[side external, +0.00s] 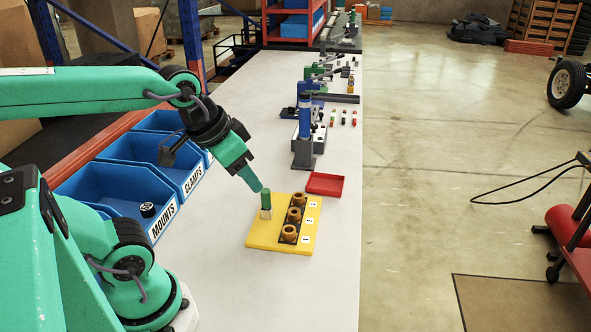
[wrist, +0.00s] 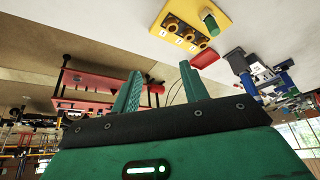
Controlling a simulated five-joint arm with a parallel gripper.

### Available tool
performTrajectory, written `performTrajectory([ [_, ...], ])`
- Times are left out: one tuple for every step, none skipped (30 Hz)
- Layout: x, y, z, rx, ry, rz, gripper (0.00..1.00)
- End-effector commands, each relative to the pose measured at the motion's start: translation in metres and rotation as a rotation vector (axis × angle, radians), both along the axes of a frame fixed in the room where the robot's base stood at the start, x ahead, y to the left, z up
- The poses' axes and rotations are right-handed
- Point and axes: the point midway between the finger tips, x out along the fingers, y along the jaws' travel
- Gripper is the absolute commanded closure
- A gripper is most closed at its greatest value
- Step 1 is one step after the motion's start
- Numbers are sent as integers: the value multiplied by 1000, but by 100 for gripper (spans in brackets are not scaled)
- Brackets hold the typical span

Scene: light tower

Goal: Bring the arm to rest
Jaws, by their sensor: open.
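My gripper (side external: 257,186) points down and right in the side view, its tips appearing close to the upper left of a green cylinder (side external: 266,199). The wrist view shows the gripper's two green fingers (wrist: 159,70) apart with nothing between them. The green cylinder (wrist: 209,20) stands upright on a yellow board (side external: 259,242), on a small pale base. The board (wrist: 222,8) also shows at the top of the wrist view, outside the fingers. Three brown round holders (side external: 294,215) sit in a row on the board beside numbered labels.
A red tray (side external: 325,184) lies on the white table (side external: 320,270) behind the board. Blue bins (side external: 112,190) line the table's left edge. A blue and grey bench device (side external: 304,145) stands farther back, with small coloured parts nearby. The table front is clear.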

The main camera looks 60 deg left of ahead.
Motion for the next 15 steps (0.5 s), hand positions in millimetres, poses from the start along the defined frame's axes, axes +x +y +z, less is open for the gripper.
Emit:
performTrajectory([
  [-4,-3,0,-4,-14,-3,56],
  [-6,-4,0,-6,-21,-3,56],
  [-7,-5,0,-8,-27,-3,56],
  [-8,-6,-1,-10,-31,-3,56],
  [-9,-6,-1,-12,-33,-4,56],
  [-10,-7,-1,-13,-35,-3,56],
  [-10,-7,-1,-13,-36,-3,56],
  [-11,-7,-1,-13,-36,-3,56],
  [-11,-7,-1,-13,-36,-3,56],
  [-11,-7,-1,-13,-36,-3,56],
  [-11,-7,-1,-13,-36,-3,56],
  [-11,-7,-1,-13,-36,-3,56],
  [-11,-7,-1,-13,-36,-3,56],
  [-11,-7,-1,-13,-36,-3,56],
  [-10,-7,-1,-13,-36,-3,56],
])
